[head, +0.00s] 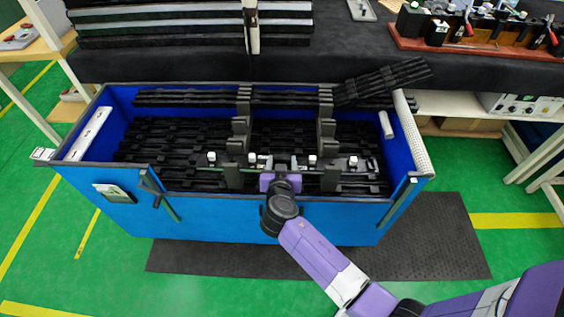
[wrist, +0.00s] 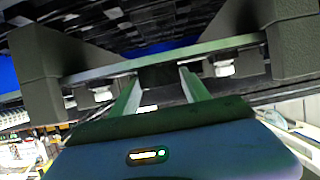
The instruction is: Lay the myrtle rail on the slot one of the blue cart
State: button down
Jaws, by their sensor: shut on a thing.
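The blue cart (head: 225,215) stands in front of me with dark rails lying in it. A thin, dark greenish rail with small white clips (head: 312,160) lies across the cart's near part in the head view. In the wrist view the myrtle rail (wrist: 215,47) is a long green bar crossing two dark grey uprights (wrist: 28,62). My gripper (head: 283,172) is over the cart's near wall; its two fingers (wrist: 160,80) meet the rail's middle and are shut on it. I cannot tell whether the rail rests on the uprights or is just above them. Slot numbers are not readable.
Grey dividers (head: 327,140) rise inside the cart. A dark ribbed rail (head: 385,80) sticks out tilted over its back right corner. A black-covered table (head: 330,60) with stacked rails stands behind. A dark mat (head: 430,240) lies on the green floor.

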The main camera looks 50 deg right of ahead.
jog(key=shift+f, duration=0.1)
jog(key=c, duration=0.5)
grip_release()
jog(key=shift+r, duration=0.2)
jog(key=v, duration=1.2)
jog(key=s+a+f+n+t+y, duration=0.3)
jog(key=s+a+n+y, duration=0.5)
jog(key=s+a, duration=0.45)
jog(key=s+r+t+y, duration=0.1)
jog(key=s+r, duration=0.3)
jog(key=r, duration=0.1)
jog(key=s+r+n+t+y, duration=0.1)
jog(key=s+r, duration=0.3)
jog(key=r, duration=0.1)
jog(key=s+a+r+n+t+b, duration=0.1)
jog(key=s+r, duration=0.3)
jog(key=r, duration=0.1)
jog(key=shift+a+r+t+y, duration=0.1)
jog(key=shift+r+t+y, duration=0.2)
jog(key=shift+r+y, duration=0.1)
